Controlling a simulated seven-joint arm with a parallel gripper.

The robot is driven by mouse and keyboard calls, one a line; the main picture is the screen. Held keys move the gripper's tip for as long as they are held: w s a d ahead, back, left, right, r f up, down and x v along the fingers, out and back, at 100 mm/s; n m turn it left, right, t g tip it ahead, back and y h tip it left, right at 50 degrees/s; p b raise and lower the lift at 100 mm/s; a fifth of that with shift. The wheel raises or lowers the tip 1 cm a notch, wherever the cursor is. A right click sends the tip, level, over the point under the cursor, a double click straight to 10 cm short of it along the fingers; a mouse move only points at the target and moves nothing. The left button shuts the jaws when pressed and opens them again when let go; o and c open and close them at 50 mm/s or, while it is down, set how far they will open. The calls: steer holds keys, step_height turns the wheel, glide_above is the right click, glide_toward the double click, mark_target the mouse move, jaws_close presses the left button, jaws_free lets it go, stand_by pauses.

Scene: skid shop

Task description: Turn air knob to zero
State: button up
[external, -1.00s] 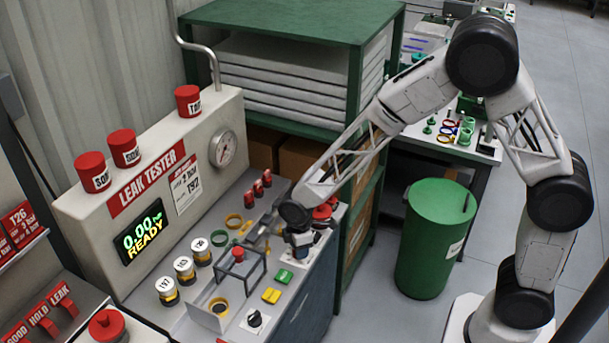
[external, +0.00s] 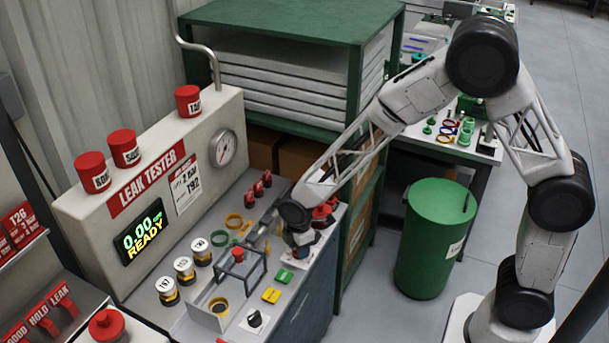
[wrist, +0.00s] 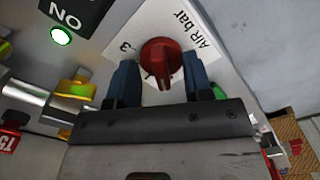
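The red air knob (wrist: 161,60) sits on a white plate lettered "AIR bar" (wrist: 185,22) in the wrist view. Its raised grip runs roughly up and down in that picture, and a "3" shows on the plate to its left. My gripper (wrist: 160,78) is open, with one blue finger on each side of the knob and a visible gap to it. The fingers do not appear to touch the knob. In the external view my gripper (external: 300,250) is low over the right end of the leak tester bench, and my wrist partly hides the area around the knob.
The leak tester (external: 142,183) display reads 0.00 and READY. A black plate with a lit green lamp (wrist: 61,36) lies beside the knob. A green barrel (external: 430,250) stands on the floor.

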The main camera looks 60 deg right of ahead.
steer(key=shift+s+f, duration=0.35)
steer(key=shift+f, duration=0.1)
steer(key=shift+w+r, duration=0.15)
steer(key=shift+r, duration=1.55)
steer(key=shift+w+r, duration=0.1)
steer(key=shift+r, duration=2.25)
steer(key=shift+r, duration=0.1)
steer(key=shift+s+r, duration=0.2)
steer(key=shift+r, duration=0.05)
steer(key=s+d+r+m+t, duration=0.1)
steer(key=s+r+m, duration=0.3)
steer(key=s+r, duration=0.3)
steer(key=s+d+r+m, duration=0.1)
steer(key=s+r+m, duration=0.2)
steer(key=s+r, duration=0.4)
steer(key=s+d+r+m+t, duration=0.1)
steer(key=s+r+m, duration=0.3)
steer(key=s, duration=1.6)
step_height(320, 180, up, 4)
steer(key=shift+d+r+m+t, duration=0.1)
steer(key=shift+d+m+t, duration=0.2)
